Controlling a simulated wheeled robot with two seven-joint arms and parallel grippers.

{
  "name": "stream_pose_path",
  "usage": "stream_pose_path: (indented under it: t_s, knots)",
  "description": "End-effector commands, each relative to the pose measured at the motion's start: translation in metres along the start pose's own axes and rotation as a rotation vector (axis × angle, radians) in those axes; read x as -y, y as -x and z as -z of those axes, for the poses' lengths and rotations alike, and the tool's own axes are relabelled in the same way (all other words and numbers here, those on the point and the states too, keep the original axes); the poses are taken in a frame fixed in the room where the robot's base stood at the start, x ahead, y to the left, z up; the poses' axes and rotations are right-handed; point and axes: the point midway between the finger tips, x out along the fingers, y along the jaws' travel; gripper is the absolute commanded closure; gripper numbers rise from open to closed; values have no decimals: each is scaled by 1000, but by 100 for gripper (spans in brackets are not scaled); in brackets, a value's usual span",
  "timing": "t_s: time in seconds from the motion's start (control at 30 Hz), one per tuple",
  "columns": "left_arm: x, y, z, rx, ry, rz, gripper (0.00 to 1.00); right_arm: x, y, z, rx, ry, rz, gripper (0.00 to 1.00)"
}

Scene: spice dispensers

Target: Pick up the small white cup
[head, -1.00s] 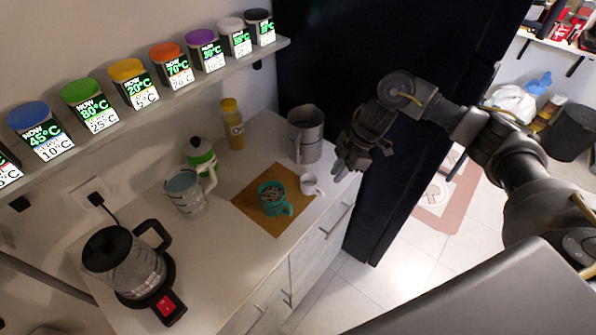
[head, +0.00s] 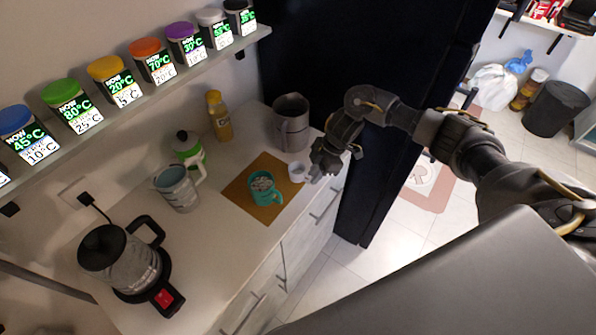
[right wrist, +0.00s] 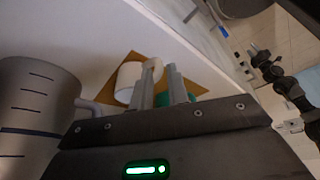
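The small white cup (head: 297,172) stands on the white counter at the right edge of the brown mat. In the right wrist view the cup (right wrist: 128,82) lies just beyond and left of my fingertips. My right gripper (head: 318,173) is low over the counter, close beside the cup on its handle side. In the right wrist view its two fingers (right wrist: 162,80) are a small gap apart, with the cup's handle at or between their tips. I cannot tell whether they touch it. My left gripper is not in view.
A teal mug (head: 262,190) stands on the brown mat (head: 240,200), left of the cup. A grey metal pitcher (head: 291,125) stands close behind my gripper. A yellow bottle (head: 219,115), a measuring jug (head: 177,188) and a kettle (head: 122,262) are further left. A dark tall panel (head: 360,190) stands right.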

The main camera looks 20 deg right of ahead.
Motion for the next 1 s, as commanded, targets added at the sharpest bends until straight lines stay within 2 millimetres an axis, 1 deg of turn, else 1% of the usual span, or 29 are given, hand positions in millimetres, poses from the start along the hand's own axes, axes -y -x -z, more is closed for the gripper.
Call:
stream_pose_path:
  t_s: [0.03,0.07,0.1,0.2,0.3,0.47,0.5,0.6,0.63,1.0]
  knots:
    - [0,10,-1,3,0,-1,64,1,-4,1,0,-4,3,84]
    - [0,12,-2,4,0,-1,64,2,-8,0,1,-3,3,84]
    - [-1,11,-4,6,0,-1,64,1,-16,0,-1,-3,3,84]
    - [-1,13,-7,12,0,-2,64,1,-26,0,-1,-2,0,84]
    - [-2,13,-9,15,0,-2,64,0,-30,-1,-1,-1,-1,84]
    - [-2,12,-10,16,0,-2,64,0,-30,-1,0,0,-2,84]
    - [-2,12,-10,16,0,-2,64,0,-30,-1,-1,0,-2,85]
    - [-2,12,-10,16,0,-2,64,0,-30,-1,-1,0,-2,98]
    - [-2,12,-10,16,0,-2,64,0,-30,-1,-1,0,-2,100]
    - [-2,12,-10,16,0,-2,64,0,-30,-1,-1,0,-2,100]
